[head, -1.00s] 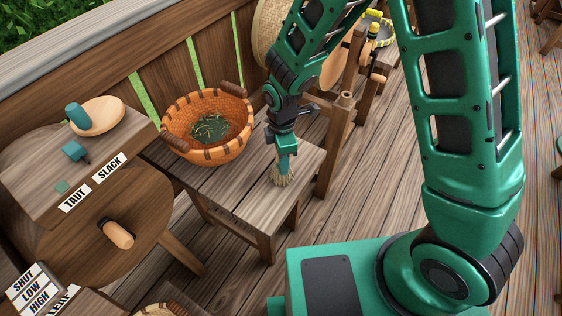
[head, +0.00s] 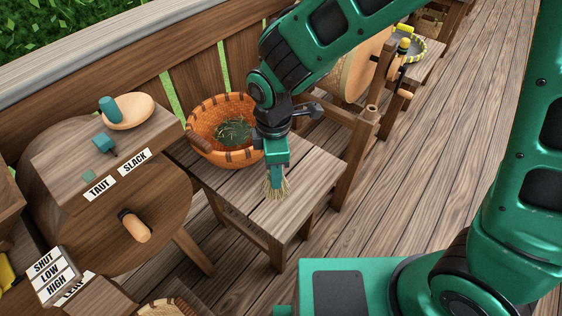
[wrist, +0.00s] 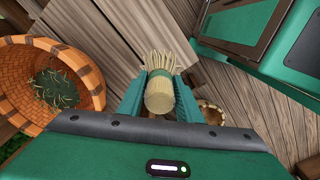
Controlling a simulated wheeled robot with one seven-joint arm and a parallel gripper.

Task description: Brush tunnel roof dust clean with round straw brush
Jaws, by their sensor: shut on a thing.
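My gripper (head: 275,172) is shut on the round straw brush (head: 277,189). The brush's pale bristles point down over the wooden side table, close to its top; I cannot tell whether they touch it. In the wrist view the brush (wrist: 158,95) sits between both green fingers (wrist: 158,97), with a pale round handle end and splayed straw bristles. The tunnel roof and its dust cannot be made out in these frames.
An orange woven basket (head: 200,148) with dark green leaves stands on the side table (head: 300,200), left of my gripper. A wooden drum-like device with a crank knob (head: 136,228) and TAUT and SLACK labels stands further left. Plank floor (head: 440,130) is open on the right.

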